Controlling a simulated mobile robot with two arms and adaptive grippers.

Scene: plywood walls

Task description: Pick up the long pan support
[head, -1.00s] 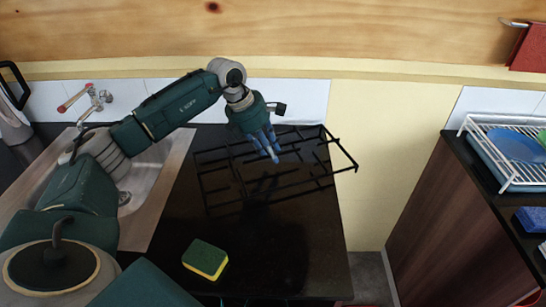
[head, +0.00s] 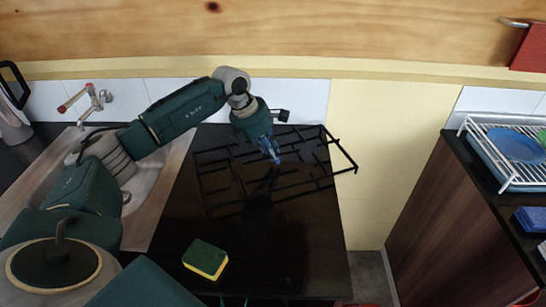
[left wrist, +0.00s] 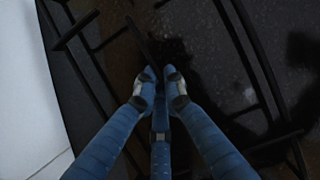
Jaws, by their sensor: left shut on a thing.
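The long pan support (head: 334,150) is a black wire grate on the dark counter, near the wall, seen in the head view. Its bars also show in the left wrist view (left wrist: 251,52). My left gripper (head: 275,158) points down over the middle of the grate, with its blue fingers among the bars. In the left wrist view the fingertips (left wrist: 160,82) are closed together on a thin black bar of the grate. The fingers hide the exact contact. The grate appears to lie at counter level. My right gripper is not in view.
A green and yellow sponge (head: 206,259) lies on the counter's front part. A sink with a tap (head: 90,102) is at the left. A white dish rack (head: 490,160) stands on a separate cabinet at the right, across a gap.

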